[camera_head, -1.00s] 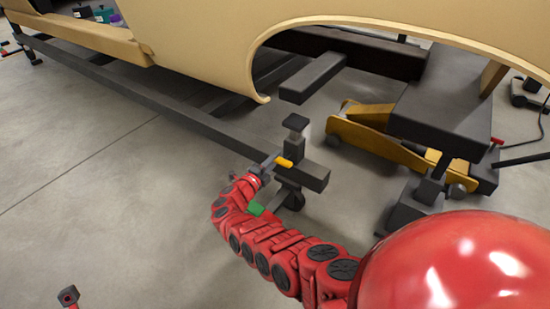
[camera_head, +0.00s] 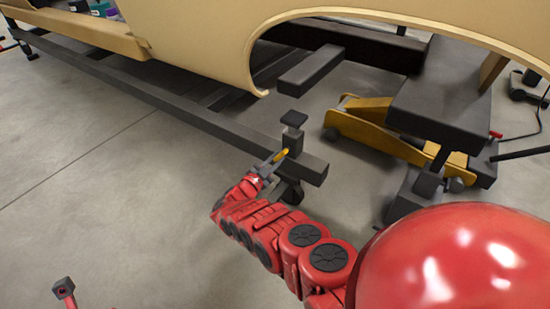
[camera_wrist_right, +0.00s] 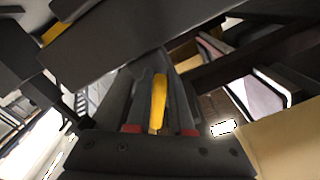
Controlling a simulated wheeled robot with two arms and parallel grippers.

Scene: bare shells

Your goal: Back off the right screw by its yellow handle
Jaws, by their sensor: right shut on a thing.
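The yellow handle (camera_head: 283,154) of the right screw sits at the near side of a dark post (camera_head: 292,138) with a small flat plate (camera_head: 294,118) on top, at the right end of a long dark beam. My right gripper (camera_head: 277,158) reaches it from the lower left and is shut on it. In the right wrist view the yellow handle (camera_wrist_right: 158,100) stands between the two dark fingers, which have red at their bases. The screw's shaft is not clearly visible.
A cream body shell (camera_head: 200,30) arches overhead. A yellow jack (camera_head: 375,125) and a dark block (camera_head: 440,100) stand to the right. The floor at left is clear.

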